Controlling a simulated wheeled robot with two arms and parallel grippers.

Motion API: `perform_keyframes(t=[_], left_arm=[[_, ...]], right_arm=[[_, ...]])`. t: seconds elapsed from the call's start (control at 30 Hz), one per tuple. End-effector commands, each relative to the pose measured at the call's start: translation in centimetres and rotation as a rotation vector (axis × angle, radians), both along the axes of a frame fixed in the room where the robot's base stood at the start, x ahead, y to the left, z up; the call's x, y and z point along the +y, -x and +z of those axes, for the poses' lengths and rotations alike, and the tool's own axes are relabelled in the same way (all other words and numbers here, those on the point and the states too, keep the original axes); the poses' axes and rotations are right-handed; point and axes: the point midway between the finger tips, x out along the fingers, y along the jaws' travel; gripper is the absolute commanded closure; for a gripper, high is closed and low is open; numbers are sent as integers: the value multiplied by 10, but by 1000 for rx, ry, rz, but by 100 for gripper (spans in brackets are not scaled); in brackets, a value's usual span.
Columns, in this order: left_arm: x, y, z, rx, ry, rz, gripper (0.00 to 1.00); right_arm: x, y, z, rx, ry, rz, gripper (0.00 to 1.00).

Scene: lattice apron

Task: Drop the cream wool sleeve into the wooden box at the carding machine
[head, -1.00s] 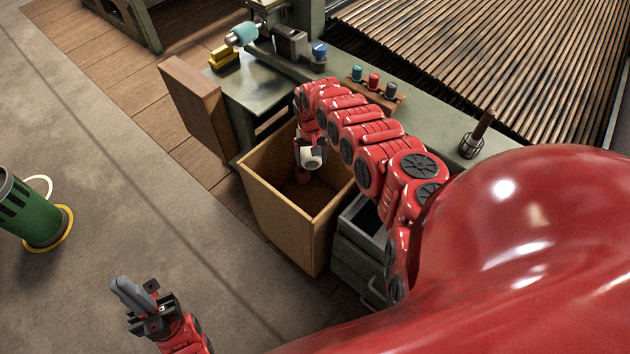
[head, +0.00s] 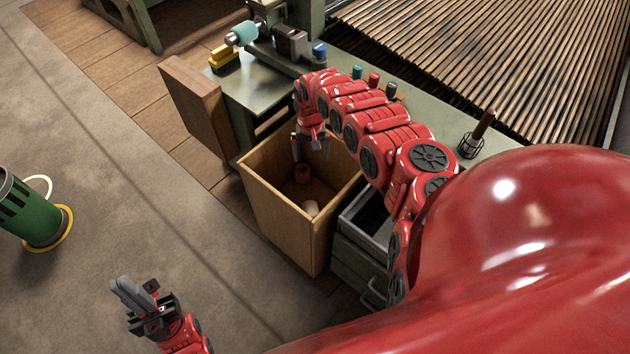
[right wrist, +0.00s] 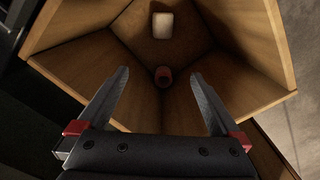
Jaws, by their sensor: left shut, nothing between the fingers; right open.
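The cream wool sleeve (head: 312,208) lies inside the wooden box (head: 270,206), low down near its near right side. In the right wrist view the sleeve (right wrist: 162,25) shows as a pale piece at the bottom of the box (right wrist: 58,22). My right gripper (head: 311,152) is above the box opening, open and empty, apart from the sleeve. Its two fingers (right wrist: 160,85) show spread in the right wrist view. My left gripper (head: 122,287) is shut and empty over the floor, well left of the box.
A dark red cylinder (head: 302,173) is also in the box. A grey drawer unit (head: 356,250) stands right of the box. The green bench (head: 425,118) holds small coloured pegs (head: 373,80). A green bin (head: 30,215) stands at far left. Floor between is clear.

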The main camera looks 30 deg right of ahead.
Motion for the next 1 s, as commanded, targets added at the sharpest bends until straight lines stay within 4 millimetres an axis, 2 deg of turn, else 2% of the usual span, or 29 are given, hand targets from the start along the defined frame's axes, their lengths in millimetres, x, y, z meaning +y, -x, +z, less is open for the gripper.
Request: perform_keyframes(t=[0.03,0.4,0.6,0.8,1.0], left_arm=[[0,0,4,0,0,0,100],[0,0,13,0,0,0,100],[0,0,17,0,0,0,100],[0,0,22,0,0,0,100],[0,0,21,0,0,0,100]], right_arm=[[-1,-1,14,0,3,1,0],[-2,-1,90,-1,5,-3,0],[-1,0,125,1,3,-2,0],[0,0,144,2,0,-1,0],[0,0,145,3,-1,-1,0]])
